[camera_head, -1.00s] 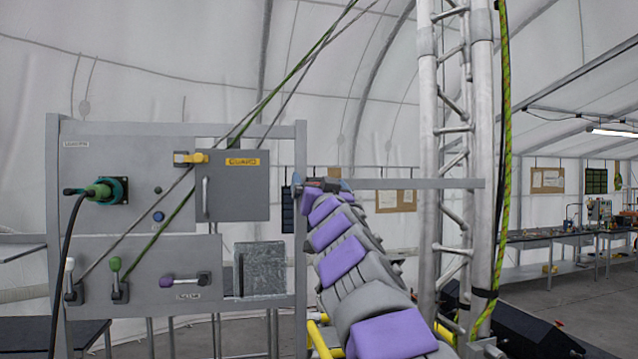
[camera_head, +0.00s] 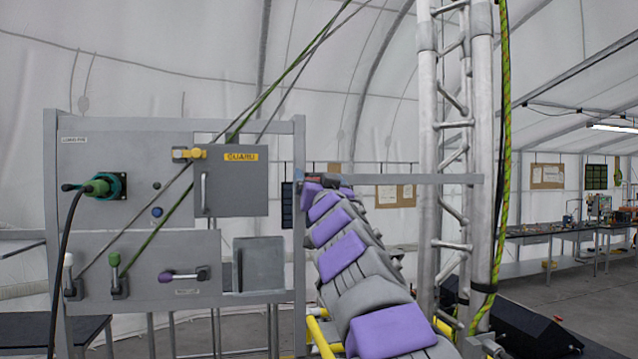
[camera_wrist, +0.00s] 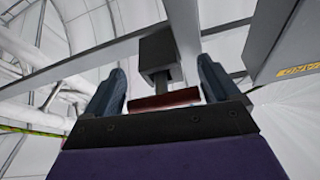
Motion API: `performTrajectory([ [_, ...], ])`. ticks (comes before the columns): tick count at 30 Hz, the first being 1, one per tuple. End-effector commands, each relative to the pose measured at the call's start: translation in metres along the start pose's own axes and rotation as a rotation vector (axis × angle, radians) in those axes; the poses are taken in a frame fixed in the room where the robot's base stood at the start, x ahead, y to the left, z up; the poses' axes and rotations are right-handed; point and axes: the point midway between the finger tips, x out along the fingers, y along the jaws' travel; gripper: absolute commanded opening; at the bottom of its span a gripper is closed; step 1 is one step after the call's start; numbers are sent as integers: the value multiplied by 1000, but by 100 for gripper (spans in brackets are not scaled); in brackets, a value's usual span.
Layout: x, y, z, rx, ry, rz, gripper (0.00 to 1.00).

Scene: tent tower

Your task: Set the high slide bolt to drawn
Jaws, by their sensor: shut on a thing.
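In the wrist view a dark grey block (camera_wrist: 161,55) sits on a metal bar, with a short stem and a dark red handle (camera_wrist: 165,99) below it; this looks like the high slide bolt. My gripper (camera_wrist: 162,84) has its two blue-grey fingers on either side of the red handle and is shut on it. In the head view my arm reaches up to the horizontal bar at the right post of the panel frame. My gripper is small and mostly hidden there behind my arm. How far the bolt is slid cannot be told.
The panel (camera_head: 130,210) left of my arm carries a guard door (camera_head: 235,185) with a yellow latch (camera_head: 189,154), a green plug (camera_head: 100,187) and several levers. The horizontal bar (camera_head: 400,180) runs to a lattice tower (camera_head: 452,130) on the right. Ropes cross the panel.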

Motion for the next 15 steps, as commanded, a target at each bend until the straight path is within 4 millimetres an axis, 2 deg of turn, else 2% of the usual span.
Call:
performTrajectory([
  [15, -46, -1, -18, -2, 1, -1, 34],
])
